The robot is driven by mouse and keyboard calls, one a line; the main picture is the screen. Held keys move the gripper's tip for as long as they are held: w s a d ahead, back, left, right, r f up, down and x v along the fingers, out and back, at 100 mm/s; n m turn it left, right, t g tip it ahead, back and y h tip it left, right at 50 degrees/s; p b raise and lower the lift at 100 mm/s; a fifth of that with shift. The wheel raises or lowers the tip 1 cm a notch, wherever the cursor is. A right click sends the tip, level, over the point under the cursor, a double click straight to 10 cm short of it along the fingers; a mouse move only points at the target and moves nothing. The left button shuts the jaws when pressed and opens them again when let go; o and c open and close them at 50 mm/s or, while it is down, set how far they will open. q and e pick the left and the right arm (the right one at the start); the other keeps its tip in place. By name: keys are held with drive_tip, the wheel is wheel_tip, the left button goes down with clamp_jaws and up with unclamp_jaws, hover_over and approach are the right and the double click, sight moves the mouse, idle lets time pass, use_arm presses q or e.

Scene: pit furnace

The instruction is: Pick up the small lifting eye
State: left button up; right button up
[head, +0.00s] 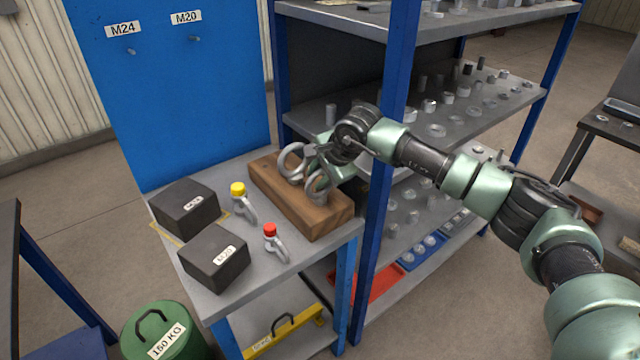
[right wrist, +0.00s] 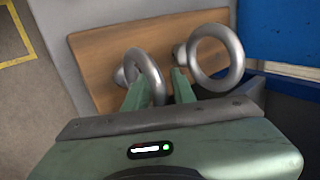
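Two grey metal lifting eyes stand on a wooden block. The nearer, which looks smaller, is the small lifting eye (head: 318,187); it also shows at left in the right wrist view (right wrist: 157,72). The larger eye (head: 285,160) stands behind it, at right in the right wrist view (right wrist: 236,62). My right gripper (head: 317,166) is at the small eye. In the right wrist view its fingers (right wrist: 160,82) are apart, with part of the small eye's ring between them; whether they touch it I cannot tell. My left gripper is out of view.
The wooden block (head: 325,224) lies on a grey table (head: 215,305). Two dark boxes (head: 186,207) (head: 213,258) and two shackles with yellow (head: 238,189) and red (head: 270,230) pins lie to the left. A blue shelf post (head: 385,150) stands close beside my right arm.

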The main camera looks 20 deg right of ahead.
clamp_jaws()
drive_tip(key=shift+r, duration=0.1)
